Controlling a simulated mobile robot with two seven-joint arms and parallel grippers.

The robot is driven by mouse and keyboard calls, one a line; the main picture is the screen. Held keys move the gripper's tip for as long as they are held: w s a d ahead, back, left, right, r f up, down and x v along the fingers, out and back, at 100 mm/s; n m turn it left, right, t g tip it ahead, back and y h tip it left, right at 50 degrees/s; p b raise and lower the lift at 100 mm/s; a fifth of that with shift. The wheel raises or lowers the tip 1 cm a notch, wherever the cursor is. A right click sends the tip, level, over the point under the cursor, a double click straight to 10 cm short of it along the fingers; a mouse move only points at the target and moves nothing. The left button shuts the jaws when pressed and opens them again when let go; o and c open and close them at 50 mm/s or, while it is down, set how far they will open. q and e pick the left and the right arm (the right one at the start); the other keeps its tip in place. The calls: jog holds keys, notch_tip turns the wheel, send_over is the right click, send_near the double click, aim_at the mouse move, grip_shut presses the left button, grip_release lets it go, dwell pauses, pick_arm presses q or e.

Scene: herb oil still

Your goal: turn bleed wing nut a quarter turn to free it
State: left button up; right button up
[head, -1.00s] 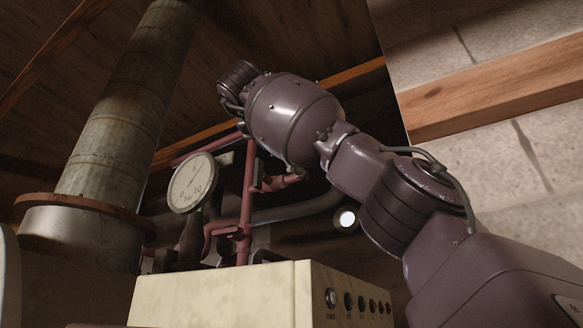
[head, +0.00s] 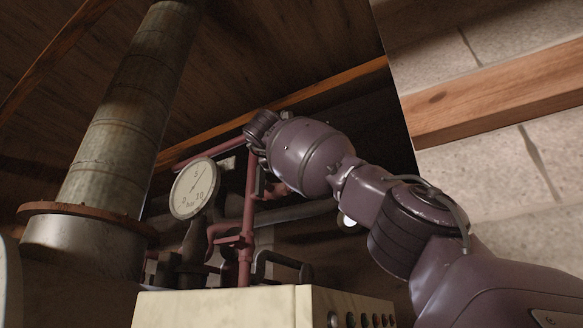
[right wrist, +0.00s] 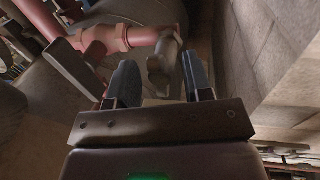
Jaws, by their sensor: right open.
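In the right wrist view, a grey metal fitting (right wrist: 166,52) hangs off the end of a red pipe (right wrist: 148,37), and its lower end lies between my fingers in the picture. I cannot make out the wings of the bleed wing nut for certain; it may be the blunt grey end of this fitting. My right gripper (right wrist: 158,66) is open, with a gap on both sides of the fitting and no visible contact. In the head view my right arm reaches to the red pipework (head: 248,210), and its gripper is hidden there. My left gripper is not in view.
A round pressure gauge (head: 194,188) stands left of the red pipes. A tall metal column (head: 125,120) rises at the left. A cream cabinet (head: 220,308) with a row of buttons is below. A stone wall (right wrist: 265,60) runs close on the right in the wrist view.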

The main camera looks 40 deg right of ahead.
grip_shut()
